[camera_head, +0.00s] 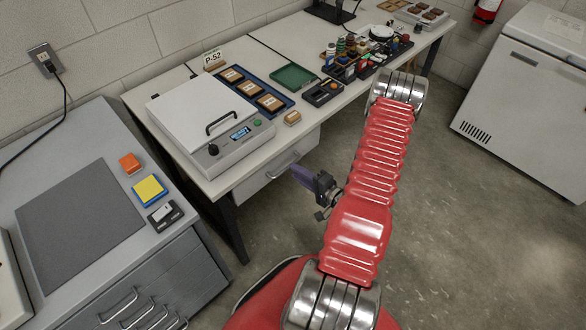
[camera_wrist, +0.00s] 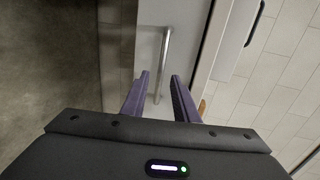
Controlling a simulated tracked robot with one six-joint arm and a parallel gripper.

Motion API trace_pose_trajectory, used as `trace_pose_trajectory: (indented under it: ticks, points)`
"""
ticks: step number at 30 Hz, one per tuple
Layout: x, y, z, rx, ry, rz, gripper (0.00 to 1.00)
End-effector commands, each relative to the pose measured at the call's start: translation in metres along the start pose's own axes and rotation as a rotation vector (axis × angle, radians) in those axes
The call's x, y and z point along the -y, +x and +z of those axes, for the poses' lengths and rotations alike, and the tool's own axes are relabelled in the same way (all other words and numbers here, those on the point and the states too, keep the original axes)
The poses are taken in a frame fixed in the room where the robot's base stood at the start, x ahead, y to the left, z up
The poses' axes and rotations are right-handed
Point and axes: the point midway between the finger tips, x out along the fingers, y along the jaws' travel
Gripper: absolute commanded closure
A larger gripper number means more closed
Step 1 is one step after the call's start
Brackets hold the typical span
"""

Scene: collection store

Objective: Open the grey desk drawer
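The light grey desk drawer (camera_head: 262,182) is under the white bench, beside the heater box. It looks shut, with a metal bar handle (camera_head: 283,166) on its front. In the wrist view the drawer front (camera_wrist: 150,42) fills the upper middle, and the handle (camera_wrist: 164,62) runs down the picture. My gripper (camera_head: 296,174) is just in front of the handle's right end. Its purple fingers (camera_wrist: 160,77) are open, and the handle's lower end shows between them. I cannot tell whether they touch it or how far its depth reaches.
A grey cabinet (camera_head: 165,279) with several drawer handles stands at the left. The white bench top (camera_head: 300,132) carries a lidded box (camera_head: 203,118), trays and small bottles. A white chest freezer (camera_head: 525,105) stands at the right. The floor (camera_head: 460,240) between is clear.

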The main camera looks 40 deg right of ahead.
Motion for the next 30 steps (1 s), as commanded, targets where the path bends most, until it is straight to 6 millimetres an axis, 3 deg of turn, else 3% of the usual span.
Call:
trace_pose_trajectory:
  ticks: [9, 20, 30]
  points:
    - [0.0, 0.031, 0.001, 0.002, 0.001, 0.0, 0.73]
    - [0.0, 0.034, 0.0, -0.001, 0.002, 0.0, 0.73]
    - [0.0, 0.034, 0.0, -0.001, 0.001, 0.0, 0.96]
